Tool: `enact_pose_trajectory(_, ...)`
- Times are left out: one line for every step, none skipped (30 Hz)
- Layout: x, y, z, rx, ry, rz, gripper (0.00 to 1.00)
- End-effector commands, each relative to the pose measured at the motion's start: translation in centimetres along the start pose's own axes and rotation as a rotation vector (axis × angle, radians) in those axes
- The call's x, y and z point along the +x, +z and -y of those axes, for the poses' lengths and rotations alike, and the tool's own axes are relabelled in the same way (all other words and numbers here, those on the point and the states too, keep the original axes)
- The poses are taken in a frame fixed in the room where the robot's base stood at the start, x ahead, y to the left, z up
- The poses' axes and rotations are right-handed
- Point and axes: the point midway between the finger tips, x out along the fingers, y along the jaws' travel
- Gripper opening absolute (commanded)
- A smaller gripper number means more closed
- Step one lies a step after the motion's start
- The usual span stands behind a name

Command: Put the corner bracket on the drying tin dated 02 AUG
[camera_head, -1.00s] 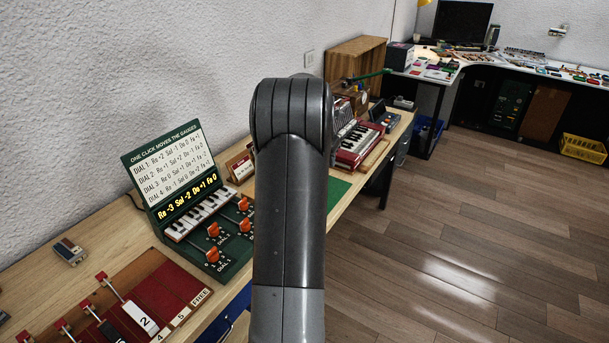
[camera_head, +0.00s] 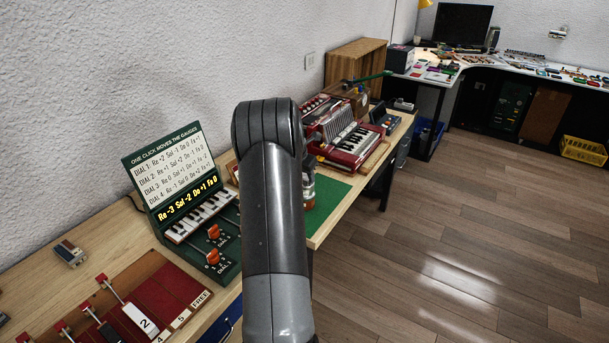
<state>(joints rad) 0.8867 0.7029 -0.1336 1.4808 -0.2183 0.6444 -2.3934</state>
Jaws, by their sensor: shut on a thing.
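My arm (camera_head: 270,220) rises through the middle of the head view, and its end is hidden behind its own links. I do not see my gripper's fingers or what is between them. I cannot make out the corner bracket or a drying tin dated 02 AUG. A small grey and brown thing (camera_head: 308,190) shows beside my arm, over the green mat (camera_head: 333,198); it is partly hidden and I cannot tell what it is.
On the bench stand a green dial box (camera_head: 165,165) with orange knobs, a red board (camera_head: 165,285) with numbered slots, a red accordion (camera_head: 350,143) and a wooden box (camera_head: 352,68). A cluttered white desk (camera_head: 480,62) is at the back right. The wooden floor (camera_head: 450,230) is clear.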

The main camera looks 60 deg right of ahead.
Motion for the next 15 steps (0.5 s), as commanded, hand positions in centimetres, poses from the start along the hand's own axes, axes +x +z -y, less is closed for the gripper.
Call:
enact_pose_trajectory(0.01,0.0,0.0,0.0,0.0,0.0,0.17)
enact_pose_trajectory(0.05,-0.02,0.01,0.0,0.0,0.0,0.17)
enact_pose_trajectory(0.14,-0.07,0.01,0.0,0.0,-0.001,0.17)
enact_pose_trajectory(0.24,-0.11,0.02,0.0,0.0,-0.001,0.17)
enact_pose_trajectory(0.33,-0.15,0.02,0.0,0.0,-0.001,0.17)
enact_pose_trajectory(0.27,-0.12,0.0,0.0,0.0,-0.001,0.41)
enact_pose_trajectory(0.26,-0.12,0.01,0.0,0.0,-0.001,0.44)
enact_pose_trajectory(0.25,-0.12,0.0,0.0,0.0,0.0,0.46)
enact_pose_trajectory(0.25,-0.12,0.01,0.0,0.0,0.0,0.5)
enact_pose_trajectory(0.25,-0.12,0.01,0.0,0.0,-0.001,0.52)
enact_pose_trajectory(0.25,-0.12,0.01,0.0,0.0,-0.001,0.55)
enact_pose_trajectory(0.25,-0.12,0.01,0.0,0.0,-0.001,0.58)
enact_pose_trajectory(0.25,-0.11,0.01,0.0,0.0,0.0,0.6)
enact_pose_trajectory(0.25,-0.12,0.01,0.0,0.0,-0.001,0.6)
enact_pose_trajectory(0.25,-0.12,0.01,0.0,0.0,-0.001,0.6)
